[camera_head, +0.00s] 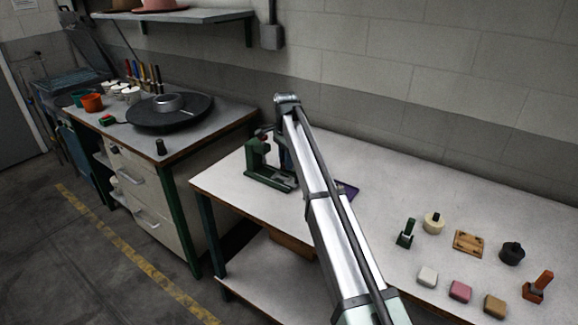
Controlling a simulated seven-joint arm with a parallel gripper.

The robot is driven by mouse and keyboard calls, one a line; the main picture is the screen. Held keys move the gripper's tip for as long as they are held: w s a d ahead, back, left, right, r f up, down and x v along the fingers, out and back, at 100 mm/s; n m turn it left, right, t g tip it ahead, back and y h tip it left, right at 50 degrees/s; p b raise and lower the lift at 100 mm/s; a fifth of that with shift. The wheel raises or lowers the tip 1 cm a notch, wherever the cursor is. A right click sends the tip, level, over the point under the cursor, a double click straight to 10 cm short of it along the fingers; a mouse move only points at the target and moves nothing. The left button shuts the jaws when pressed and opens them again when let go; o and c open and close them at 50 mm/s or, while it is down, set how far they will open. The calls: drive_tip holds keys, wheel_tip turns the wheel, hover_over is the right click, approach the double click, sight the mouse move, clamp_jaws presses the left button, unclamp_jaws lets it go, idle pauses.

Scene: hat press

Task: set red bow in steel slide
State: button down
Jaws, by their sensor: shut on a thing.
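A small green metal press (268,176) stands near the left end of the white table. Its right part is hidden behind my arm. I cannot make out the steel slide. My arm reaches from the bottom right up to the press, and its far end bends down there. My gripper is mostly hidden behind my own arm links, so its fingers and what they touch cannot be seen.
A purple tray (349,191) lies partly behind my arm. At right are a green stamp (406,234), a wooden block (468,242), a black knob (512,253), an orange-red handled block (537,287) and several small blocks. The table's back middle is clear. A cabinet with a dark disc (135,114) stands left.

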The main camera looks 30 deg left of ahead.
sight(284, 178)
drive_tip(key=a+n, duration=0.1)
drive_tip(key=n, duration=0.6)
drive_tip(key=w+n, duration=0.1)
drive_tip(key=n, duration=0.7)
drive_tip(key=w+a+n, duration=0.1)
drive_tip(key=n, duration=0.7)
drive_tip(key=shift+w+a+r, duration=0.25)
drive_tip(key=shift+a, duration=0.05)
drive_tip(key=shift+f, duration=0.1)
drive_tip(key=shift+f, duration=3.25)
drive_tip(key=shift+f, duration=0.55)
